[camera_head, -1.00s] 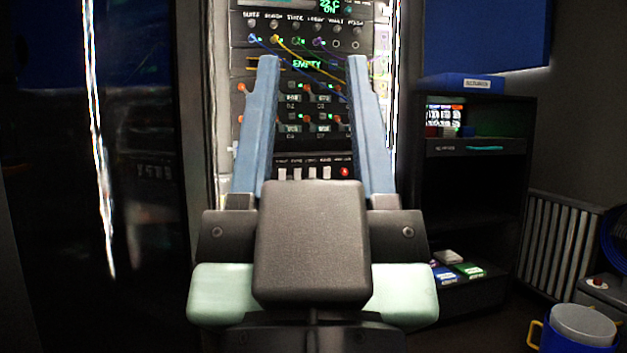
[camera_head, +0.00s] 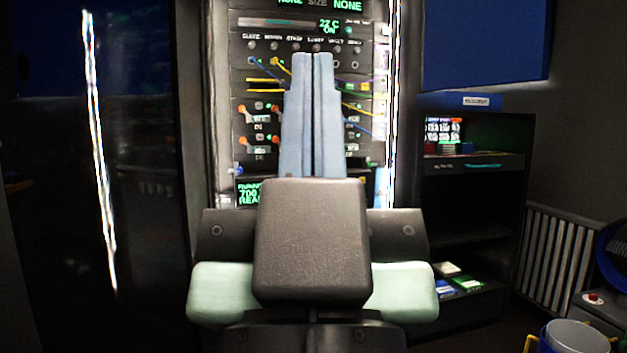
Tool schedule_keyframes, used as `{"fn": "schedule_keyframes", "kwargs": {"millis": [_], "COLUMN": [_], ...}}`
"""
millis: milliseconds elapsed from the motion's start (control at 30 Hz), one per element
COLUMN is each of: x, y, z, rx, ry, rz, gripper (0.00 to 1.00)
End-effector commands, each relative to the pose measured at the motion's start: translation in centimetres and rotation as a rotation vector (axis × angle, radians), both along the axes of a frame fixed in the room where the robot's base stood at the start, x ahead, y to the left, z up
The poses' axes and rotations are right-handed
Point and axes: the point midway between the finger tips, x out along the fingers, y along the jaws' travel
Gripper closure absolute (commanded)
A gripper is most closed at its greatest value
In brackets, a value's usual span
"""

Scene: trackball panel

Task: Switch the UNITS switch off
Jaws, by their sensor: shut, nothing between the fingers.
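My gripper (camera_head: 313,56) is in the middle of the head view, its two long blue-grey fingers shut against each other with nothing between them. It points up and away, in front of the tall control panel (camera_head: 258,95). The fingers hide the middle of the panel. Left of the fingers I see switches with orange levers (camera_head: 246,108) and small label displays. More small displays show right of the fingers. I cannot read which switch is labelled UNITS. I cannot tell whether the fingertips touch the panel.
Colored cables (camera_head: 262,70) plug into a row of jacks on the panel. A dark shelf (camera_head: 470,205) with small boxes stands to the right, beside a radiator (camera_head: 563,250). A blue and white bucket (camera_head: 575,335) is at the lower right. A dark glossy surface fills the left.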

Motion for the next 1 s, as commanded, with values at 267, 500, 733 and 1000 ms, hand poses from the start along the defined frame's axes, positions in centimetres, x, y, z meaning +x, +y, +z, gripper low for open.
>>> {"fn": "schedule_keyframes", "kwargs": {"millis": [267, 500, 733, 1000], "x": [0.0, 0.0, 0.0, 0.0], "y": [0.0, 0.0, 0.0, 0.0], "z": [11.8, 16.6, 16.5, 16.5], "rx": [0.000, 0.000, 0.000, 0.000], "ry": [-0.001, -0.001, 0.000, 0.000], "rz": [0.000, 0.000, 0.000, 0.000], "gripper": [1.00, 1.00, 1.00, 1.00]}}
